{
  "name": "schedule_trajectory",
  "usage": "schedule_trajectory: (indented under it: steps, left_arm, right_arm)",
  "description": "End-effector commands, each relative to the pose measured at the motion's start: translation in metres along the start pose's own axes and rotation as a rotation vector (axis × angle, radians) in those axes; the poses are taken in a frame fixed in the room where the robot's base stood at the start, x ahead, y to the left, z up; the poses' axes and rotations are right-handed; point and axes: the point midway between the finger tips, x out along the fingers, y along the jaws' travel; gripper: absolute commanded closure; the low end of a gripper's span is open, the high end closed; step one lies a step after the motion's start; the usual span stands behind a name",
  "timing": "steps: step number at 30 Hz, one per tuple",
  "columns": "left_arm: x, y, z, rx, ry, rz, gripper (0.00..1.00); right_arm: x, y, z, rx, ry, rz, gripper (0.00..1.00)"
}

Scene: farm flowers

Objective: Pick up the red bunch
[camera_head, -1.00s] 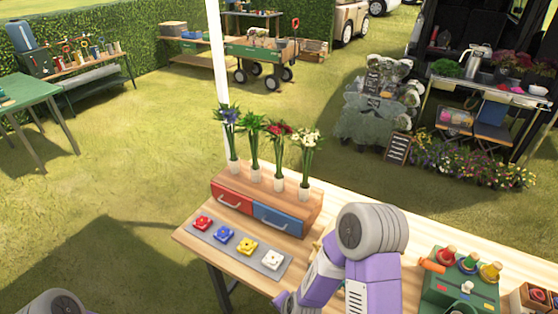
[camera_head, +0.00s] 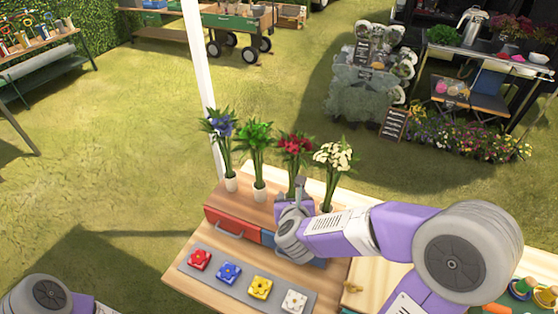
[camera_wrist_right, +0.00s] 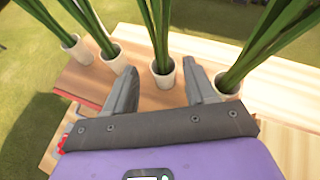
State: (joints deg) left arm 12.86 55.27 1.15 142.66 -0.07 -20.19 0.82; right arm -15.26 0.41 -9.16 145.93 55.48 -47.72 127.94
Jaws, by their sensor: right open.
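The red bunch (camera_head: 294,146) stands upright in a white vase, third from the left in a row on the wooden drawer box. My right gripper (camera_head: 299,188) is low in front of it and hides most of its vase in the head view. In the right wrist view, my open right gripper (camera_wrist_right: 160,88) has one finger on each side of the third vase (camera_wrist_right: 163,76). The vase and the green stems (camera_wrist_right: 157,25) stand just ahead of the fingertips, and nothing is gripped. The flower heads are out of that view. My left gripper is not in view.
A blue-purple bunch (camera_head: 221,130) and a green bunch (camera_head: 257,137) stand left of the red one. A white bunch (camera_head: 333,156) stands close on its right. The box has a red drawer (camera_head: 232,226). A grey mat (camera_head: 213,264) with several flower-marked blocks lies in front.

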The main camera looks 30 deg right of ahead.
Motion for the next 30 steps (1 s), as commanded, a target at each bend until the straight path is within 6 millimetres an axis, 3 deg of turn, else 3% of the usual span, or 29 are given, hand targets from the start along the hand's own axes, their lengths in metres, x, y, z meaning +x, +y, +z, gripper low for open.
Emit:
schedule_trajectory:
  steps: [4,12,17,30]
  left_arm:
    - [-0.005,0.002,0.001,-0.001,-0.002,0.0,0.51]
    - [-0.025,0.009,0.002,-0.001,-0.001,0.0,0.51]
    - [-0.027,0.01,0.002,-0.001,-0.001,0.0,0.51]
    - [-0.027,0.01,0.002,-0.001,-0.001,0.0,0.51]
  right_arm:
    - [-0.001,-0.005,0.006,0.079,-0.009,-0.016,0.45]
    - [0.015,-0.005,0.007,0.08,-0.009,-0.017,0.45]
    - [0.022,-0.005,0.005,0.081,-0.009,-0.014,0.45]
    - [0.071,-0.004,0.007,0.08,-0.01,-0.014,0.45]
